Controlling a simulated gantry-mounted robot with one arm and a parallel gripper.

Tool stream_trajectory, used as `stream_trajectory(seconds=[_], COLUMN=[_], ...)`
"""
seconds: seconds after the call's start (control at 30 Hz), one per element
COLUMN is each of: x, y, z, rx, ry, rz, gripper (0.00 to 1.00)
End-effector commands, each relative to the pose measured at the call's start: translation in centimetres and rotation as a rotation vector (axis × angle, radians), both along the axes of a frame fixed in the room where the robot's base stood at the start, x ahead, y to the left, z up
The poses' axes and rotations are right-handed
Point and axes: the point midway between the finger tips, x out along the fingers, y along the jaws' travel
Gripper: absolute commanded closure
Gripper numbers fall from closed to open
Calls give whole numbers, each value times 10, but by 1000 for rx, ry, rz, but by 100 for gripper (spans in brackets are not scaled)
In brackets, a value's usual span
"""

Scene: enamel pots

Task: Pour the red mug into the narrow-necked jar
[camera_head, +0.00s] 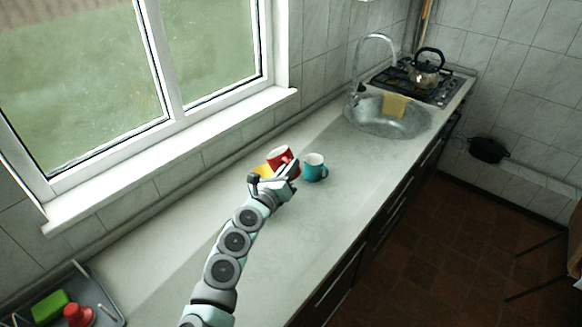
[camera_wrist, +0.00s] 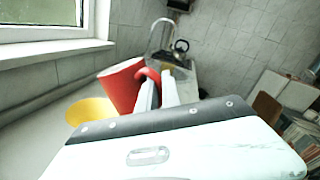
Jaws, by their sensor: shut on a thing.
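The red mug (camera_head: 278,154) is at my gripper (camera_head: 287,168) above the middle of the counter. In the wrist view my gripper (camera_wrist: 159,84) is shut on the red handle, and the body of the red mug (camera_wrist: 122,86) sits to the left of the fingers, looking somewhat tilted. A teal mug (camera_head: 314,169) stands upright just right of my gripper in the head view. I cannot make out a narrow-necked jar in either view.
A flat yellow thing (camera_wrist: 92,110) lies on the counter below the red mug. A grey tray (camera_head: 95,301) with a green block and a red item is at the near left. The sink (camera_head: 380,122) and kettle (camera_head: 425,74) are beyond. The counter right of my arm is clear.

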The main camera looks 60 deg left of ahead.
Motion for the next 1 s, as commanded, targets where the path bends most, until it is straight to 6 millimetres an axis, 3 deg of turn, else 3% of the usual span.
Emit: stream_trajectory(seconds=[1.0], x=[-3], y=[9], z=[10], rx=[-88], ry=[-39], rz=[-2], gripper=[100])
